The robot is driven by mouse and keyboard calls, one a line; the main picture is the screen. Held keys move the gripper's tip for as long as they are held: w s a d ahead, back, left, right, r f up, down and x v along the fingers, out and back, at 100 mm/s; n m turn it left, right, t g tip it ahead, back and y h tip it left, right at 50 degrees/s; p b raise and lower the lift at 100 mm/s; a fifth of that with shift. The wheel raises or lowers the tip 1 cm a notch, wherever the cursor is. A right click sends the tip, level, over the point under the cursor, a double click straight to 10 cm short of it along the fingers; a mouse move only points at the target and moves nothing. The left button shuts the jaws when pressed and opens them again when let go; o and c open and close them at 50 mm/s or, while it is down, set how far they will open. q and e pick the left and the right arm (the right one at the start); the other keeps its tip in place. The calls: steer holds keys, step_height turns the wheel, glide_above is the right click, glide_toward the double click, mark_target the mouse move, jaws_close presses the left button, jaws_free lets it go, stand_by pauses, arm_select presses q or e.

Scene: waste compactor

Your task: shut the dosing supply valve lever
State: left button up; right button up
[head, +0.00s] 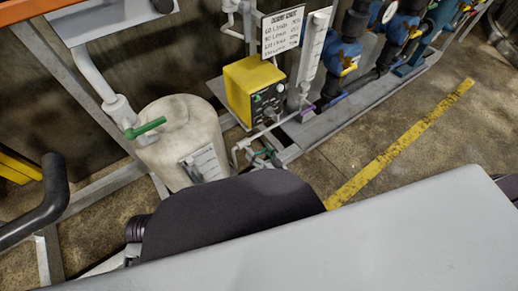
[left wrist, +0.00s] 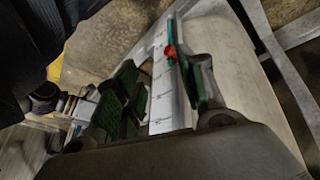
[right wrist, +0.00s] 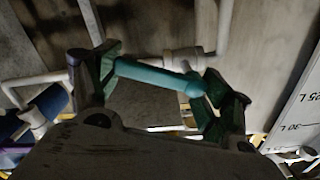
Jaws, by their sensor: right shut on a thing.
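A teal-green valve lever (right wrist: 150,76) lies between the green-padded fingers of my right gripper (right wrist: 165,85) in the right wrist view. The gripper is shut on it, and a white pipe fitting shows just behind. In the head view my right gripper (head: 264,158) is small, low in front of the yellow dosing pump (head: 255,88), with my dark arm hiding much around it. My left gripper (left wrist: 158,85) shows in the left wrist view with its green-padded fingers apart. A white scale strip (left wrist: 162,95) with a red piece shows between them, and I see no object gripped.
A pale tank (head: 180,135) stands left of the pump. Another green lever (head: 150,126) sits on a white pipe at its top. White pipes run around the pump. A black curved bar (head: 45,205) is at the left. The floor beside the yellow line (head: 400,145) is clear.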

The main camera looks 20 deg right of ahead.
steer(key=m, duration=0.1)
steer(key=f+m+p, duration=0.1)
steer(key=m, duration=0.1)
steer(key=shift+a+m, duration=0.1)
steer(key=shift+m, duration=0.2)
steer(key=shift+a+f+m+p, duration=0.2)
steer(key=shift+m+p, duration=0.1)
steer(key=shift+m, duration=0.6)
steer(key=shift+s+a+f+m, duration=0.15)
steer(key=shift+f+m, duration=0.1)
steer(key=shift+m, duration=0.65)
arm_select(q)
steer(key=shift+s+a+r+y+b, duration=0.1)
steer(key=shift+a+r+y+b, duration=0.1)
steer(key=shift+r, duration=0.55)
steer(key=shift+s+a+r+y+b, duration=0.1)
steer(key=shift+a+r+b, duration=0.1)
steer(key=shift+r, duration=0.5)
arm_select(e)
steer(key=shift+s+a+f+m, duration=0.15)
steer(key=shift+a+m, duration=0.1)
steer(key=shift+m, duration=0.8)
steer(key=shift+a+f+m, duration=0.15)
steer(key=shift+a+m, duration=0.05)
steer(key=shift+m, duration=0.8)
steer(key=shift+s+a+f+m, duration=0.15)
steer(key=shift+a+m, duration=0.1)
steer(key=shift+m, duration=0.8)
